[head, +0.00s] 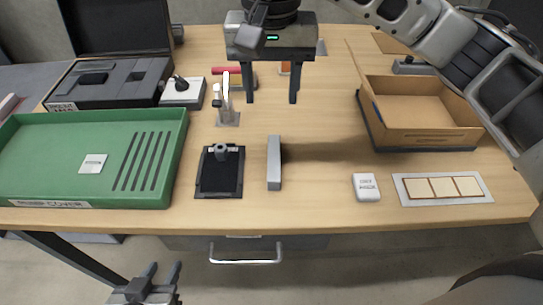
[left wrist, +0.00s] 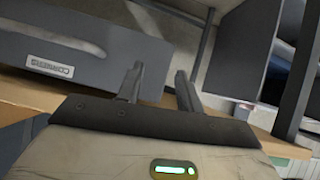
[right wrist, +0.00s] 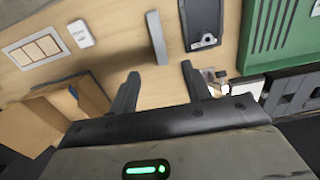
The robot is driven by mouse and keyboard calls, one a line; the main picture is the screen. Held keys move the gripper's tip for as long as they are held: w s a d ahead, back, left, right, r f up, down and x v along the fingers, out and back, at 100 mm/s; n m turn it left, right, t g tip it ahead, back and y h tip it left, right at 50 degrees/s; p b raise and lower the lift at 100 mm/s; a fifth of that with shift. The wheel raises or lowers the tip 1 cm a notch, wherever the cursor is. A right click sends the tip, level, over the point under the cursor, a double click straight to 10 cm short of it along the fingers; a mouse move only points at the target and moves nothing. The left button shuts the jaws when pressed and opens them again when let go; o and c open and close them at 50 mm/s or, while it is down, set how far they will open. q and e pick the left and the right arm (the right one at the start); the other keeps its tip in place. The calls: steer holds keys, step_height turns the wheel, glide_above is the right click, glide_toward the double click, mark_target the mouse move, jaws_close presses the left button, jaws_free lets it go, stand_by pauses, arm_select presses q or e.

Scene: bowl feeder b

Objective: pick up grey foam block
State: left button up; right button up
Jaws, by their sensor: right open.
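The grey foam block (head: 274,165) is a narrow, long grey bar on the wooden table, right of a black clipboard-like plate. It also shows in the right wrist view (right wrist: 157,40), ahead of the fingers and apart from them. My right gripper (head: 271,100) is open and empty, fingers pointing down, above the table behind the block. Its fingers also show in the right wrist view (right wrist: 155,78). My left gripper (head: 163,268) is open and empty, low in front of the table's front edge. In the left wrist view its fingers (left wrist: 159,72) face a grey labelled panel.
A green tray (head: 178,160) stands left, and the black plate (head: 220,185) lies close left of the block. A white labelled block (head: 366,187), a plate with three tan squares (head: 486,198) and a cardboard box (head: 430,135) are right. Table between block and box is clear.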

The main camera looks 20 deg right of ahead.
glide_above(274, 156)
steer(key=f, duration=1)
steer(key=shift+s+a+p, duration=0.15)
steer(key=shift+a+p, duration=0.1)
steer(key=shift+p, duration=0.15)
steer(key=shift+d+f+p, duration=0.15)
steer(key=shift+f+p, duration=0.15)
steer(key=shift+f, duration=1.05)
steer(key=shift+d+f+p, duration=0.1)
steer(key=shift+f+p, duration=0.2)
steer(key=shift+f, duration=1)
jaws_close()
